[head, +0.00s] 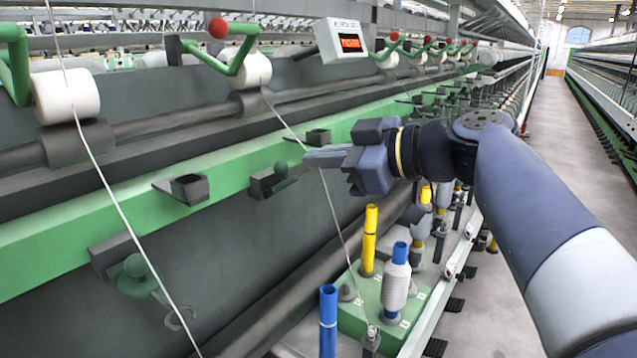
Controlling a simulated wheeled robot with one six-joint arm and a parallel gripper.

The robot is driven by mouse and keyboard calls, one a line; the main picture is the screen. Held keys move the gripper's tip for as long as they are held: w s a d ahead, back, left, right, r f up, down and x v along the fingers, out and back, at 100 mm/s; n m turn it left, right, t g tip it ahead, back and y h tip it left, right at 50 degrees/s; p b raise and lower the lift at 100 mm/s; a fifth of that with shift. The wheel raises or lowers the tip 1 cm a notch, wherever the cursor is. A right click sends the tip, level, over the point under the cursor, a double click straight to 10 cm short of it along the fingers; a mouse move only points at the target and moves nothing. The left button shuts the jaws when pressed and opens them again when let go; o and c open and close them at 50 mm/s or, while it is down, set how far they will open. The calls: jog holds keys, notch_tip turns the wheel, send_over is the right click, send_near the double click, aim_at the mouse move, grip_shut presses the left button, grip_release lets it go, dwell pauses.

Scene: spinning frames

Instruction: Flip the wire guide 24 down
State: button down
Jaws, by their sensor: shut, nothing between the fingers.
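A wire guide with a dark bracket (260,184) and a small green knob (281,169) sits on the green rail, just left of my gripper. A second wire guide (135,276) is at the lower left, with a green disc and a thin curled hook hanging below it. I cannot read a number 24 on either guide. My gripper (307,158) points left, its fingers shut and empty. Its tips are close to the nearer guide's knob; whether they touch cannot be told. A white thread (285,122) runs down past the fingertips, and the gripper is in front of part of the rail.
Dark open brackets (183,189) stand on the green rail (60,235). White yarn rolls (66,96) and green handles with red balls (218,28) are above. Below stand a yellow tube (370,240), a blue tube (328,320) and a wound bobbin (396,285). The aisle floor (555,130) is clear.

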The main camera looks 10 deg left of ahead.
notch_tip(320, 180, down, 9)
jog(key=s+d+t+y+b, duration=0.1)
jog(key=d+y+b, duration=0.1)
jog(key=b, duration=1.7)
jog(key=shift+s+d+y+b, duration=0.3)
jog(key=shift+s+d+y, duration=0.05)
jog(key=shift+y, duration=0.05)
jog(key=shift+f, duration=0.15)
notch_tip(320, 180, up, 5)
jog(key=s+p, duration=0.2)
jog(key=s+d+f, duration=0.3)
jog(key=d+f, duration=0.1)
jog(key=d, duration=0.4)
jog(key=shift+s+f, duration=0.15)
jog(key=shift+s, duration=0.05)
